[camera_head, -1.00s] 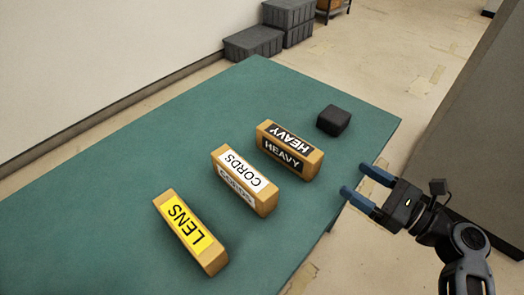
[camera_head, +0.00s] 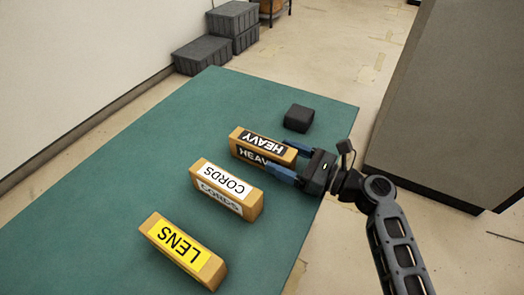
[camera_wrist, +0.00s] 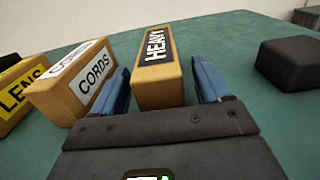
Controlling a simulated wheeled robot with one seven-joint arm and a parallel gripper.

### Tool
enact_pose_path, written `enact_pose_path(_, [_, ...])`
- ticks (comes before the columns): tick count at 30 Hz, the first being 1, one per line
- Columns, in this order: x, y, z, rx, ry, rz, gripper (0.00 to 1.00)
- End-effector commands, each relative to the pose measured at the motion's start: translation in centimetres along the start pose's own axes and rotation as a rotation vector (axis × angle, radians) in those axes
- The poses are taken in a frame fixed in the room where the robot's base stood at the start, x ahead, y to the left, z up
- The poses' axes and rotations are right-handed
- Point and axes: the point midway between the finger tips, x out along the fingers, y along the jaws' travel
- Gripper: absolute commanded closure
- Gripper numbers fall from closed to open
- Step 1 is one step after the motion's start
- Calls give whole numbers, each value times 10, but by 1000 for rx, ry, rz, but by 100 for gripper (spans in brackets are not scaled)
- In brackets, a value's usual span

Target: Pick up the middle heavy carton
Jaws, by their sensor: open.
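The HEAVY carton (camera_head: 252,144), an orange-brown box with black labels, lies on the green table at the far end of a row of three cartons. The CORDS carton (camera_head: 226,189), with white labels, is the middle one of the row. My gripper (camera_head: 283,160) is open at the right end of the HEAVY carton. In the wrist view, the HEAVY carton (camera_wrist: 158,75) reaches in between my two blue fingers (camera_wrist: 160,88), one on each side, with a gap at the right finger. The left finger is close beside the CORDS carton (camera_wrist: 75,85).
The yellow-labelled LENS carton (camera_head: 182,250) lies at the near end of the row. A small black block (camera_head: 299,118) sits beyond the HEAVY carton. The green table (camera_head: 130,170) is bare to the left. Grey crates (camera_head: 203,55) stand on the floor behind.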

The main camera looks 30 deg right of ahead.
Motion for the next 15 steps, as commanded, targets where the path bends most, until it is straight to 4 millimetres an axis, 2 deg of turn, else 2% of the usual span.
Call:
enact_pose_path(3, [19,1,3,0,-1,3,23])
enact_pose_path(6, [29,1,2,0,-1,2,23])
enact_pose_path(15, [34,1,2,0,0,0,23])
